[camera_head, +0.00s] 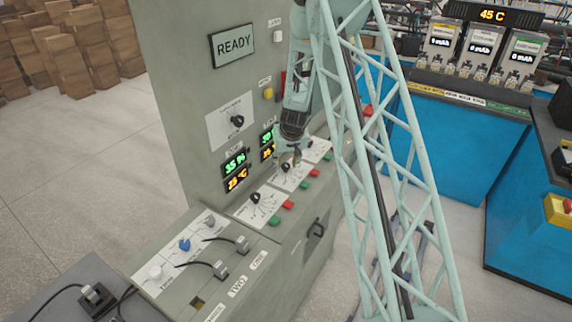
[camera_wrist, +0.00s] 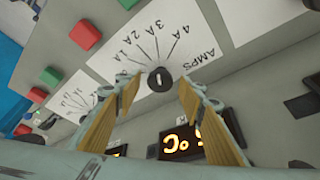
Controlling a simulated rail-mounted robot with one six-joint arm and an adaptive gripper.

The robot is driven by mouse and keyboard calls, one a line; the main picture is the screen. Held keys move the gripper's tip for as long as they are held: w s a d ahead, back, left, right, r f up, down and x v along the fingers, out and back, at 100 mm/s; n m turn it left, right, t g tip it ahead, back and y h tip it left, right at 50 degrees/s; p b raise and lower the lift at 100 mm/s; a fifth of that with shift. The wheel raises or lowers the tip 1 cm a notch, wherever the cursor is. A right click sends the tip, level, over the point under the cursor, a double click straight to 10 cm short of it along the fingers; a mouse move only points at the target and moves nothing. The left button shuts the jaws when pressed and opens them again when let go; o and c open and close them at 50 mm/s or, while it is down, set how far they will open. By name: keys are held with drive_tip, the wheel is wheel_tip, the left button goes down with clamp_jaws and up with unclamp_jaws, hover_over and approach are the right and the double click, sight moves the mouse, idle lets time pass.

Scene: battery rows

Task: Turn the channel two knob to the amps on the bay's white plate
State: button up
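The knob (camera_wrist: 160,79) is a round black knob on a white AMPS dial plate (camera_wrist: 115,50) marked 1A to 4A, and it appears to be the middle channel. My gripper (camera_wrist: 158,86) is open, with a tan-padded finger on each side of the knob; contact cannot be told. In the head view my gripper (camera_head: 292,155) is over the middle dial of the sloped panel and mostly hides its knob. The knob's pointer direction is unclear. On the blue bay at the back right, a white plate (camera_head: 465,98) sits between yellow and green ones; its writing is too small to read.
A neighbouring channel knob (camera_head: 256,197) stands nearer on the same panel. Red (camera_head: 289,204) and green (camera_head: 274,221) buttons line the panel's front edge. Lit displays (camera_head: 235,163) and a READY screen (camera_head: 233,45) are on the upright wall. Plugs (camera_head: 241,244) lie closer.

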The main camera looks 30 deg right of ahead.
drive_tip(key=shift+r, duration=0.15)
drive_tip(key=v, duration=1.1)
drive_tip(key=shift+s+r, duration=0.2)
drive_tip(key=shift+r, duration=0.15)
idle(0.7)
drive_tip(key=s+a+r+n+y+b, duration=0.1)
drive_tip(key=s+a+r+b, duration=0.1)
drive_tip(key=s+a+r, duration=0.85)
drive_tip(key=s+a+r+n+b, duration=0.1)
drive_tip(key=s+a+r, duration=0.5)
drive_tip(key=s+r, duration=0.85)
drive_tip(key=s+a+r+b, duration=0.1)
drive_tip(key=s+a, duration=0.2)
drive_tip(key=s, duration=1.2)
drive_tip(key=s+a+r+b, duration=0.1)
drive_tip(key=s+a, duration=0.3)
drive_tip(key=s, duration=1.1)
drive_tip(key=shift+s+r+n+b, duration=0.35)
drive_tip(key=shift+r+n+b, duration=0.05)
drive_tip(key=shift+b, duration=0.2)
